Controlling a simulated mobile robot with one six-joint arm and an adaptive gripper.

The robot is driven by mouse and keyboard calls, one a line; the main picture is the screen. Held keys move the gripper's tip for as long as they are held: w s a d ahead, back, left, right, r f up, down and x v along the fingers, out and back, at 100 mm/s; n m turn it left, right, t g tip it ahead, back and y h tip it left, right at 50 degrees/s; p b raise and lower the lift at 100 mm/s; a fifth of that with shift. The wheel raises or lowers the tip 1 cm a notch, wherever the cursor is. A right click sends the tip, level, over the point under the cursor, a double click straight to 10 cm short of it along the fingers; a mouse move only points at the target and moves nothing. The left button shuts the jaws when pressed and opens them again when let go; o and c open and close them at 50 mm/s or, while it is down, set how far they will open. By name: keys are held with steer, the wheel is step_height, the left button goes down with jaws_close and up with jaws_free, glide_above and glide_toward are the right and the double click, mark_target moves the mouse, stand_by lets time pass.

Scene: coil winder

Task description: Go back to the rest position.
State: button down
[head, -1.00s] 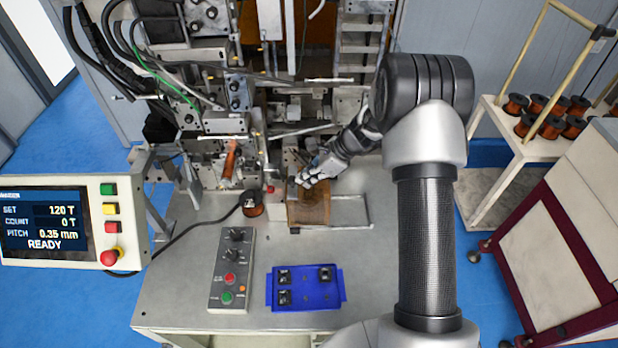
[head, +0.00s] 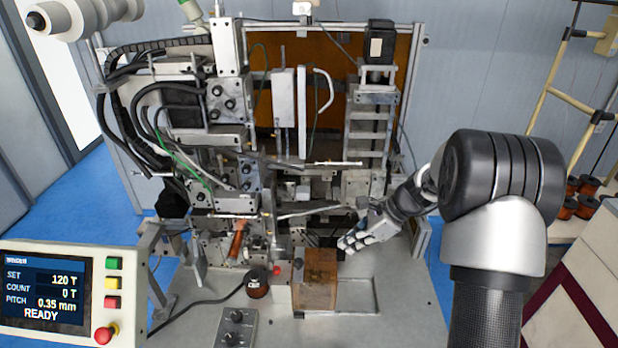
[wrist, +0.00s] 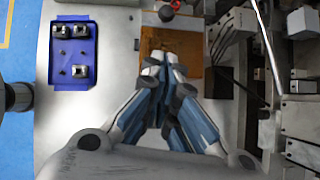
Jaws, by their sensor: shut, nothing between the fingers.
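My gripper (head: 350,243) is shut and empty. In the head view it hangs just right of and above the amber-brown block (head: 318,280) on the machine table. In the wrist view its closed fingertips (wrist: 160,60) point toward the amber plate (wrist: 180,52), and they overlap its near part in the picture. My arm comes in from the right side of the head view. The coil winder (head: 240,150) stands behind the gripper, with its slides, cables and orange-brown back panel.
A control screen (head: 45,298) at left reads READY, count 0 T. A copper spool (head: 257,282) and a button box (head: 236,328) sit on the table. The wrist view shows a blue tray (wrist: 72,55) with small dark parts. A rack with copper spools (head: 565,207) stands at right.

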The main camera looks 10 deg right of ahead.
steer(key=s+a+r+n+h+b, duration=0.2)
steer(key=s+a+n+b, duration=0.1)
steer(key=s+n+b, duration=0.3)
steer(key=s+a+r+n+h+b, duration=0.1)
steer(key=s+a+r+n+b, duration=0.15)
steer(key=s+n+b, duration=0.4)
steer(key=s+f+n+t+h+b, duration=0.1)
steer(key=s+f+n+b, duration=0.3)
steer(key=s, duration=0.5)
steer(key=s+f+n+t+h+b, duration=0.1)
steer(key=s+f+n+b, duration=0.3)
steer(key=s, duration=0.6)
steer(key=shift+a+f+n+h+b, duration=0.25)
steer(key=shift+a+n+h+b, duration=0.1)
steer(key=shift+n+h, duration=0.5)
steer(key=shift+a, duration=0.1)
